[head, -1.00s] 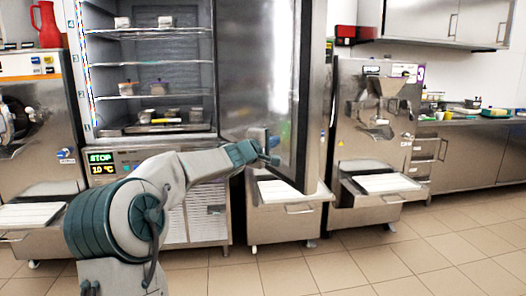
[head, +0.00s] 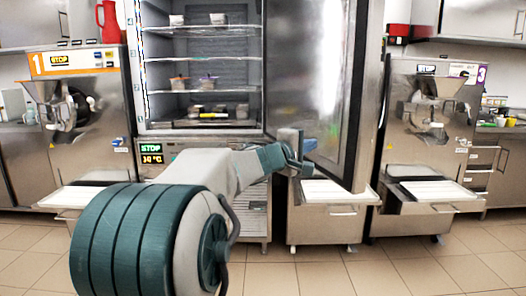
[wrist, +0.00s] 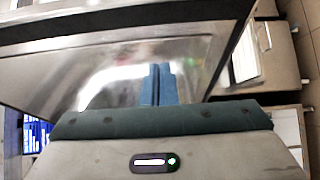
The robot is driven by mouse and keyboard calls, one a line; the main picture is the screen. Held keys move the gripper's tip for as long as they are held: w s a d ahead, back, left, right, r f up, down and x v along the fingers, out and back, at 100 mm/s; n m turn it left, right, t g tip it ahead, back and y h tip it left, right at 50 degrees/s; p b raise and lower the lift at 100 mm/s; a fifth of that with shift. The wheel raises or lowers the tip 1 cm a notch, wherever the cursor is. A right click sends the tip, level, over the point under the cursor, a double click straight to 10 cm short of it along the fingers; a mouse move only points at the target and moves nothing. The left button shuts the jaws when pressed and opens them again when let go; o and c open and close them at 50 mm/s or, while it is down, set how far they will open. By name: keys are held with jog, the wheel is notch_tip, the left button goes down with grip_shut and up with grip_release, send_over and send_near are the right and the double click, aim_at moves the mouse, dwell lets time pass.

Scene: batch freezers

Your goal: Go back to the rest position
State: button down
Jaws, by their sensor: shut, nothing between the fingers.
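My gripper (head: 299,165) is at the end of my arm, in front of the lower part of the open freezer door (head: 318,85). In the wrist view, its blue fingers (wrist: 158,86) are together with nothing between them, close to the door's shiny metal face (wrist: 100,75). I cannot tell whether they touch the door. The freezer's shelves (head: 200,92) hold several small tubs, and its display reads STOP and a temperature.
Batch freezer 1 (head: 85,130) stands at the left and batch freezer 3 (head: 425,140) at the right, with white trays in front. A red jug (head: 109,24) stands on machine 1. The tiled floor (head: 400,265) in front is free.

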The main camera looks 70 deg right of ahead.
jog(key=w+a+f+t+y+p, duration=0.3)
jog(key=w+a+t+y+p, duration=0.15)
jog(key=w+a, duration=0.65)
jog(key=w+a+f+t+y+p, duration=0.3)
jog(key=w+a+p, duration=0.3)
jog(key=w+a, duration=0.45)
jog(key=s+a+f+n+t+y+p, duration=0.1)
jog(key=a+y+p, duration=0.3)
jog(key=a, duration=1.4)
jog(key=s+a+f+n+y+p, duration=0.1)
jog(key=a+n+y+p, duration=0.2)
jog(key=a, duration=1.6)
jog(key=shift+s+t+y+p, duration=0.3)
jog(key=shift+t+y+p, duration=0.05)
jog(key=shift+y+p, duration=0.75)
jog(key=shift+d, duration=0.1)
